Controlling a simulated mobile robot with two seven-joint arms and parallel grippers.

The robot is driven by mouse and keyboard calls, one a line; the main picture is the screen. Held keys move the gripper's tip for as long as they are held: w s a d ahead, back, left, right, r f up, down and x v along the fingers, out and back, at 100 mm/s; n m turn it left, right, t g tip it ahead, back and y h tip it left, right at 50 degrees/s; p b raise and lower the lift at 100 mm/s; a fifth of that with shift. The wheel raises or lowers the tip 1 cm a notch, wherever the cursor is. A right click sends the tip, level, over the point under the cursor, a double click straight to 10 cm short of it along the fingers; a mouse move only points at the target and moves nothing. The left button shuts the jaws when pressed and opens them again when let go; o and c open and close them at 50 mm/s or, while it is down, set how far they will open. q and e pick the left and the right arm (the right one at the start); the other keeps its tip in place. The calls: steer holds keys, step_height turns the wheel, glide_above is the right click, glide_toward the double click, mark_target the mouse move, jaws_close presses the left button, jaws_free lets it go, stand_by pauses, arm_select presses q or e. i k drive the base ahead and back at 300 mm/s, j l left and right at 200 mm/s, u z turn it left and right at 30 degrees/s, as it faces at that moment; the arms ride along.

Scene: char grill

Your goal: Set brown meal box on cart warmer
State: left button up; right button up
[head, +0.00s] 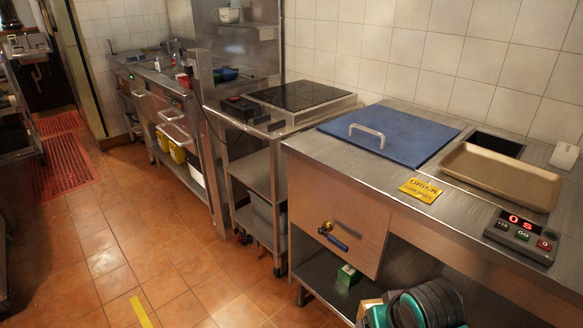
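A shallow brown tray-like box (503,174) lies on the steel counter at the right, near the tiled wall; it looks like the brown meal box. Its raised rim and flat, empty-looking inside show. A steel cart (256,168) stands left of the counter. On its top is a flat black warmer plate (300,94) in a steel frame, with nothing on the plate. A small black control box (243,107) sits at its left. Neither of my grippers is in view.
A blue board (407,132) with a metal handle, a yellow sign (421,190) and a red-digit timer (521,236) share the counter (345,165). A dark ringed object (428,304) is at the bottom edge. The tiled floor (150,255) at left is mostly clear.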

mark_target(287, 97)
steer(key=i+j, duration=0.2)
steer(key=j, duration=0.15)
steer(key=i+j, duration=0.45)
steer(key=j, duration=0.25)
steer(key=i+j, duration=0.25)
steer(key=j, duration=0.15)
